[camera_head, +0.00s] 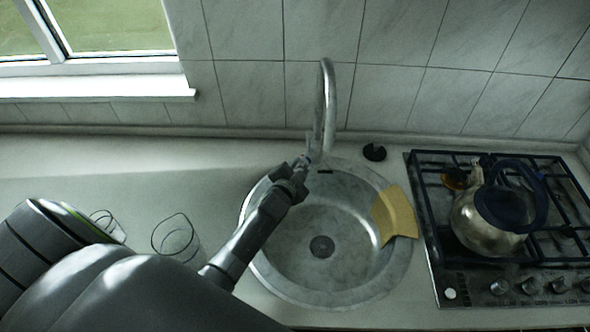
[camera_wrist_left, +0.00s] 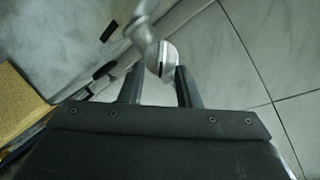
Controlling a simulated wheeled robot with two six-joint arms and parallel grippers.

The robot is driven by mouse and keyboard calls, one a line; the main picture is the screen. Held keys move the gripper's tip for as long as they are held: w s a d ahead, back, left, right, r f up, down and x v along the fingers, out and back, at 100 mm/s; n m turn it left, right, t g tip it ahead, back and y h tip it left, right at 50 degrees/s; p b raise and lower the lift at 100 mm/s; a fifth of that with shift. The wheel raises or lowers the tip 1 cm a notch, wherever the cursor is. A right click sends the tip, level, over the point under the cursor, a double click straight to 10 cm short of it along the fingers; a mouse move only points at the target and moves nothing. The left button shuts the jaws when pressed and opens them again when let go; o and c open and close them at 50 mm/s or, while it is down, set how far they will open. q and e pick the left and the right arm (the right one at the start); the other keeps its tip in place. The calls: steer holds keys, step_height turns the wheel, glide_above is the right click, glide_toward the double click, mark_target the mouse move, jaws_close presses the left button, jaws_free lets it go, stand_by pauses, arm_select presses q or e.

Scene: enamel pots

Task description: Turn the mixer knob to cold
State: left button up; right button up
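The metal mixer tap (camera_head: 329,105) stands at the back of the round sink (camera_head: 262,275), its spout arching up. My left gripper (camera_head: 306,160) reaches across the sink's left side to the tap's lower body and hides part of it. In the left wrist view the two fingers (camera_wrist_left: 161,88) are apart. The rounded silver mixer knob (camera_wrist_left: 160,56), with a dark slot, shows at the gap between their tips. I cannot tell whether either finger touches it. My right gripper is out of view.
A yellow cloth or sponge (camera_head: 396,214) lies over the sink's right rim. A small black object (camera_head: 374,151) sits behind the sink. A kettle (camera_head: 483,224) stands on the gas hob at right. Clear glasses (camera_head: 176,237) stand on the counter at left, near my arm.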

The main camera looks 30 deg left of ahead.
arm_select(q)
steer(key=v, duration=1.7)
steer(key=shift+s, duration=0.2)
steer(key=shift+f, duration=0.1)
